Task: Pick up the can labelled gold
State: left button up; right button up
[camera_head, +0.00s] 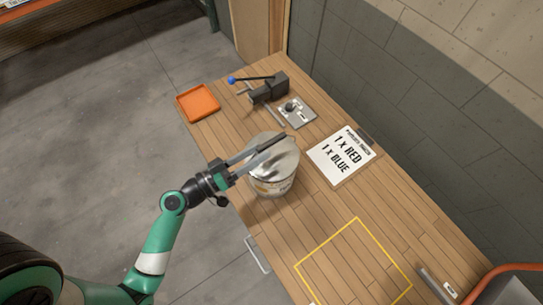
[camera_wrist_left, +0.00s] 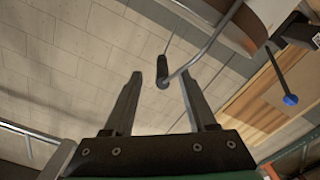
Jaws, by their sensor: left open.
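A metal can (camera_head: 272,186) with a shiny lid stands upright near the table's left edge in the head view; its label is too small to read, so I cannot tell whether it says gold. My left gripper (camera_head: 274,143) reaches over the lid from the left and hides part of it. It is open and empty. In the left wrist view, a wire handle with a black grip (camera_wrist_left: 162,70) shows between the spread fingers (camera_wrist_left: 160,80); I cannot tell its depth relative to the fingertips. My right gripper is not in view.
An orange tray (camera_head: 198,102) lies at the table's far left corner. A dark lever device (camera_head: 268,89) with a blue knob and a grey plate (camera_head: 297,112) stand behind the can. A sign (camera_head: 342,156) reads 1 x RED, 1 x BLUE. A yellow outlined square (camera_head: 354,262) is clear.

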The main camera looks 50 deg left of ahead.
aim_at(285, 135)
pick_arm(q)
jog(key=shift+w, duration=0.45)
jog(key=w, duration=0.2)
jog(key=w+p, duration=0.1)
jog(key=w, duration=0.1)
jog(key=shift+w+d+r+p, duration=0.15)
jog(key=shift+w+r+p, duration=0.05)
jog(key=shift+w+p, duration=0.1)
jog(key=shift+w+f, duration=0.15)
jog(key=shift+w, duration=0.15)
grip_shut()
dwell(0.6)
